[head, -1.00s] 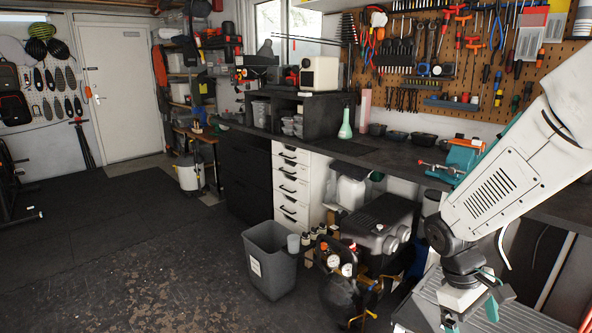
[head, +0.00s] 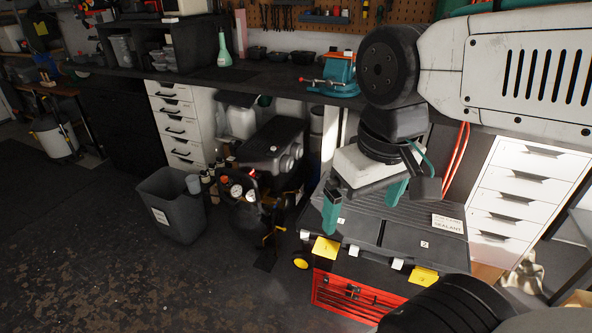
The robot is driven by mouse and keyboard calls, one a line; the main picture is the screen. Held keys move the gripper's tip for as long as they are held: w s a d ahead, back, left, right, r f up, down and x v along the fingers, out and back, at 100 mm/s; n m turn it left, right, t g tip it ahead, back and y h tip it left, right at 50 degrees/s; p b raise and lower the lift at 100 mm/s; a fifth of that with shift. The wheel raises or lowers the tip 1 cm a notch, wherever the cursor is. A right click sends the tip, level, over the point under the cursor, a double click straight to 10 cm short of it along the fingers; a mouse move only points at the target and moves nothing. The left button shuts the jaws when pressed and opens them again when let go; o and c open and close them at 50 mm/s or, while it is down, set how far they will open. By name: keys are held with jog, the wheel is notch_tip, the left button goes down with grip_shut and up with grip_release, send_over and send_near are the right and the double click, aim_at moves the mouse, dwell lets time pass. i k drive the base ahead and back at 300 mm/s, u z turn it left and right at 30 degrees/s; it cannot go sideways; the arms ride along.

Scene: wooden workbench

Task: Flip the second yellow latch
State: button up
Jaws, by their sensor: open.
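A black toolbox (head: 382,240) with a red lower section (head: 345,296) stands on the floor at the lower right of the head view. Two yellow latches show on its front: the left yellow latch (head: 326,249) and the right yellow latch (head: 424,277). Each sits near an end of the front edge, and I cannot tell their exact position, flipped or not. My gripper (head: 363,214), with teal fingers, is open and empty over the toolbox lid. It appears above and behind the latches, apart from both.
White clasps (head: 397,263) sit between the yellow latches. A label (head: 448,224) lies on the lid. An air compressor (head: 242,200) and a grey bin (head: 172,205) stand to the left. The workbench (head: 270,76) with a teal vise (head: 341,76) is behind. White drawers (head: 528,190) are at right.

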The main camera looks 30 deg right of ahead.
aim_at(424, 276)
jog(key=z, duration=2.2)
jog(key=k, duration=1.1)
jog(key=u, duration=0.5)
